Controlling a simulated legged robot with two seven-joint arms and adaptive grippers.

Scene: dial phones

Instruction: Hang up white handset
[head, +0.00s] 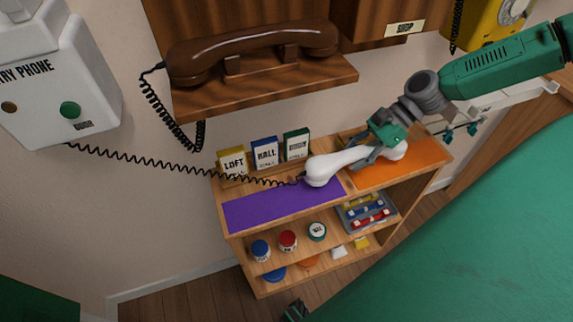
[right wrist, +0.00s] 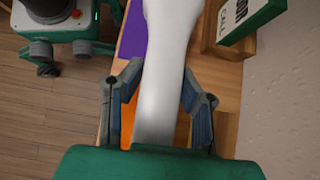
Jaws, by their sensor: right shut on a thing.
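The white handset (head: 335,165) is held level at the small wooden shelf unit, over its purple and orange mats; I cannot tell whether it touches the top. My right gripper (head: 372,158) is shut around its right part. In the right wrist view the handset (right wrist: 165,75) runs between the two fingers (right wrist: 160,100). A black coiled cord (head: 165,165) runs from the handset's left end to the white wall phone (head: 60,75) at the left. That phone's top is cut off by the picture edge.
A brown handset (head: 250,50) rests on a wooden wall phone above the shelf. Yellow, blue and green cards (head: 265,153) stand at the back of the shelf top. A yellow phone (head: 497,20) hangs at upper right.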

